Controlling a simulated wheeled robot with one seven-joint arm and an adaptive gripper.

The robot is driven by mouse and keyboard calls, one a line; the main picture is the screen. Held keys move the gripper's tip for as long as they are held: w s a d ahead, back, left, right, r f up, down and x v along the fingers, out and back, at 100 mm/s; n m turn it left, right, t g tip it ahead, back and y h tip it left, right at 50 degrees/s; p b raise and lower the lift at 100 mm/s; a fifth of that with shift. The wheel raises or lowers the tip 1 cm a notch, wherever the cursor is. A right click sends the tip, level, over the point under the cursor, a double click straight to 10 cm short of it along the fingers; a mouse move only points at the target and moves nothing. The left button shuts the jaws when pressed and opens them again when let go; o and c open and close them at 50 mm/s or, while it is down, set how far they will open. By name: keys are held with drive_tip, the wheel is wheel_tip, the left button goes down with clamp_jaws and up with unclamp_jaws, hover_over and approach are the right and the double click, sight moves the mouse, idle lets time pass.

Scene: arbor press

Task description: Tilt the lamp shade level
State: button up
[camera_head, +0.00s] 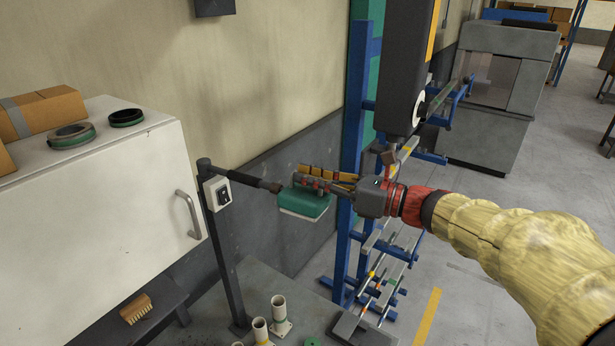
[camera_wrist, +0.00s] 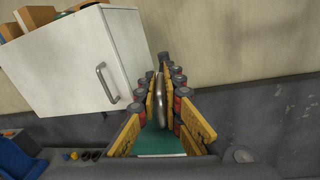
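The lamp shade (camera_head: 304,203) is a green box-like hood with a pale underside, on the end of a dark arm from a black post. In the head view it looks tilted. My gripper (camera_head: 312,182) is at the top of the shade, coming from the right. In the wrist view my gripper (camera_wrist: 164,85) has its yellow-sided fingers on both sides of a thin grey curved handle (camera_wrist: 160,98). A gap shows beside the handle, so the fingers look partly open around it. The green shade (camera_wrist: 160,141) shows below, between the fingers; the rest of it is hidden.
A white cabinet (camera_head: 98,208) with a handle stands at left, with rings and cartons on top. A switch box (camera_head: 218,193) is on the lamp post (camera_head: 228,255). Pale cylinders (camera_head: 279,313) stand on the bench below. A blue rack (camera_head: 357,140) stands close behind my gripper.

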drive_tip(key=o, duration=0.4)
drive_tip(key=v, duration=1.2)
